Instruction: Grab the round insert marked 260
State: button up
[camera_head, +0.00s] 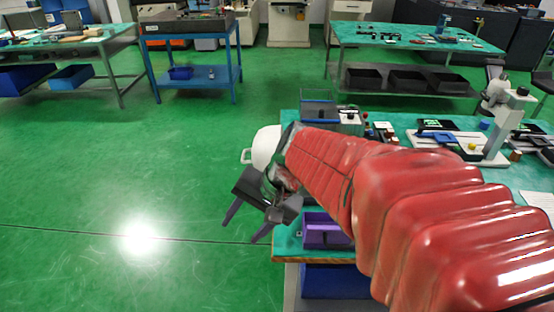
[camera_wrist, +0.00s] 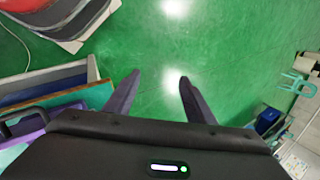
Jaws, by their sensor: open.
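No round insert with a readable 260 shows in either view. Small parts (camera_head: 384,131) lie on the teal workbench (camera_head: 287,240), too small to identify, and my red-covered arm hides much of the bench top. My gripper (camera_head: 245,226) is open and empty, off the bench's left edge, over the green floor. In the wrist view its two fingers (camera_wrist: 160,78) stand apart with only floor between them. A purple bin (camera_head: 322,232) sits on the near left corner of the bench, right of my gripper. Part of it shows at the left in the wrist view (camera_wrist: 22,128).
A white rounded object with a handle (camera_head: 265,147) shows behind my gripper. A white stand (camera_head: 497,125) and dark devices (camera_head: 437,125) occupy the bench's right side. A blue bin (camera_head: 335,281) sits below. Other benches (camera_head: 415,38) stand far back. The floor at left is clear.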

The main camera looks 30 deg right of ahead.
jog(key=w+d+f+m+t+y, duration=0.1)
jog(key=w+d+f+m+t, duration=0.2)
jog(key=d+m, duration=0.4)
jog(key=w+d+f+m+t+y, duration=0.1)
jog(key=w+d+f+m+t, duration=0.15)
jog(key=w+d+m, duration=0.45)
jog(key=s+d+f+m+t+h, duration=0.1)
jog(key=d+f+m, duration=0.2)
jog(key=d, duration=0.4)
jog(key=s+d+f+m+t+h, duration=0.1)
jog(key=s+d+f+m+h, duration=0.1)
jog(key=d+m, duration=0.2)
jog(key=s+d+f+m+t+h, duration=0.1)
jog(key=d+f+m+t, duration=0.1)
jog(key=d, duration=0.9)
jog(key=shift+s+f+m+h, duration=0.2)
jog(key=shift+f+m+h, duration=0.2)
jog(key=shift+f+m, duration=0.55)
jog(key=shift+w, duration=0.15)
jog(key=x, duration=0.8)
jog(key=shift+w, duration=0.2)
jog(key=shift+w, duration=0.1)
